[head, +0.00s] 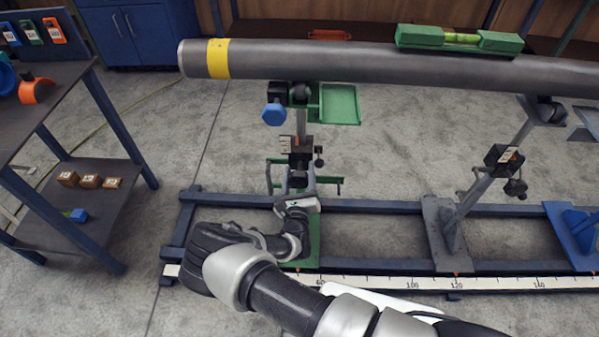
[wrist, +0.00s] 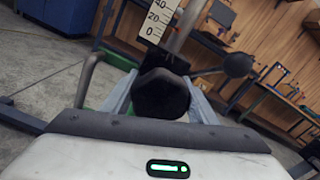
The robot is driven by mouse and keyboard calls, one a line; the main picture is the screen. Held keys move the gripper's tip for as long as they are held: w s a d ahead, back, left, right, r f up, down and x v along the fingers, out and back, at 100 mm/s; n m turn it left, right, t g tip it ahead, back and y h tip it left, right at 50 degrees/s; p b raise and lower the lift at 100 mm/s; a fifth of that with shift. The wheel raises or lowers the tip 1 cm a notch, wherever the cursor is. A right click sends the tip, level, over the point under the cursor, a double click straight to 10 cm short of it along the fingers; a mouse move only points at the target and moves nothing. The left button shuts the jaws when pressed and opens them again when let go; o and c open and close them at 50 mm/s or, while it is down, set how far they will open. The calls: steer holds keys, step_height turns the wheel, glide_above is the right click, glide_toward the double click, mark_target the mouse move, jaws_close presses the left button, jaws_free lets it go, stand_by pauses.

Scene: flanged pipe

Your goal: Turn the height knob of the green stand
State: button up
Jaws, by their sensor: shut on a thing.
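The green stand (head: 314,245) is at the left end of the rail frame, under the pipe; its upright and scale plate rise in front of my gripper. My gripper (head: 297,183) is low at this stand, partly covered by my wrist in the head view. In the wrist view its two grey fingers are shut on a rounded black knob (wrist: 161,94), which touches both of them. The knob sits just below the white scale plate (wrist: 156,20). In the head view the held knob is hidden by the gripper.
The grey pipe (head: 330,63) with a yellow band runs overhead, carrying a green level (head: 460,39). A bent grey handle (wrist: 88,78) stands left of the fingers.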

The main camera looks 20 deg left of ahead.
stand_by(0.4)
steer(key=o, duration=1)
steer(key=shift+o, duration=0.2)
steer(key=shift+s, duration=0.15)
steer(key=p+v, duration=0.2)
steer(key=v, duration=1.5)
steer(key=shift+s+p, duration=0.15)
steer(key=shift+p, duration=0.25)
